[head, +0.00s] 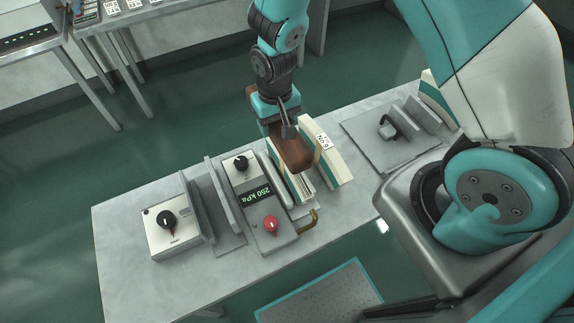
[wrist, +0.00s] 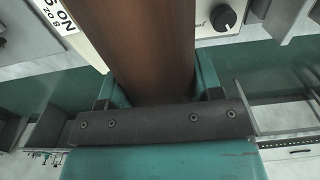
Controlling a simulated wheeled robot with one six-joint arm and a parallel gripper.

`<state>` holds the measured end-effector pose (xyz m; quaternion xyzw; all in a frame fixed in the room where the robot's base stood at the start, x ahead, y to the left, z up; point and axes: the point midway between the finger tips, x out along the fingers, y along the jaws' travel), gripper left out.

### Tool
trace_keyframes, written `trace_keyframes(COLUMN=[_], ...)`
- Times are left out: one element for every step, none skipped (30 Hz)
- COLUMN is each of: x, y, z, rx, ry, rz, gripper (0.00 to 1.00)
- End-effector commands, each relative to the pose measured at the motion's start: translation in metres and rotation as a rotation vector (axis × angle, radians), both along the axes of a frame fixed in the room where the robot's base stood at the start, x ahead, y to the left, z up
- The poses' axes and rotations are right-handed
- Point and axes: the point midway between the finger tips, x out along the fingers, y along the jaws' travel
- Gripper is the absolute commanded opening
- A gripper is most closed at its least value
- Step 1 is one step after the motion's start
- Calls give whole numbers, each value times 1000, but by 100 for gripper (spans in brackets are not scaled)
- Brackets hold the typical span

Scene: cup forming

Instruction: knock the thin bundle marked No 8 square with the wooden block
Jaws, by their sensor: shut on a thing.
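My gripper (head: 283,125) is shut on the brown wooden block (head: 292,155). In the wrist view the block (wrist: 145,45) runs up between the two fingers. In the head view its lower end is over or beside a cream and teal bundle (head: 303,190) next to the gauge box; I cannot tell whether they touch. The block hides part of that bundle, and I can read no number on it. A thicker bundle (head: 333,163) stands just right of the block.
The gauge box (head: 258,205) reading 250 kPa, with a red knob, is left of the bundles. A brass lever (head: 308,220) projects in front. A knob box (head: 172,220) and upright plates stand further left. A clamp plate (head: 375,145) lies right. The table's (head: 120,240) left end is bare.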

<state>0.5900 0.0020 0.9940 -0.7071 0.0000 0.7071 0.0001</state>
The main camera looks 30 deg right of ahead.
Motion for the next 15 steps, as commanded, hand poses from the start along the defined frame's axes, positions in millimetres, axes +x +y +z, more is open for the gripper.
trace_keyframes(x=[0, 0, 0, 0, 0, 0, 0, 0, 0, 0, 0, 0, 0, 0, 0], y=[0, 0, 0, 0, 0, 0, 0, 0, 0, 0, 0, 0, 0, 0, 0], z=[0, 0, 0, -1, -3, -5, -8, -11, -16, -19, -23, -28, -31, -35, -39], rx=[0, 0, 0, 0, 0, 0, 0, 0, 0, 0, 0, 0, 0, 0, 0], ry=[-1, -1, -1, -1, -1, -1, -1, -1, -1, -1, -1, -1, -1, -1, -1], rz=[0, 0, 0, 0, 0, 0, 0, 0, 0, 0, 0, 0, 0, 0, 0], gripper=[10, 10, 10, 10, 10, 10, 10, 10, 10, 10, 10, 10, 10, 10, 10])
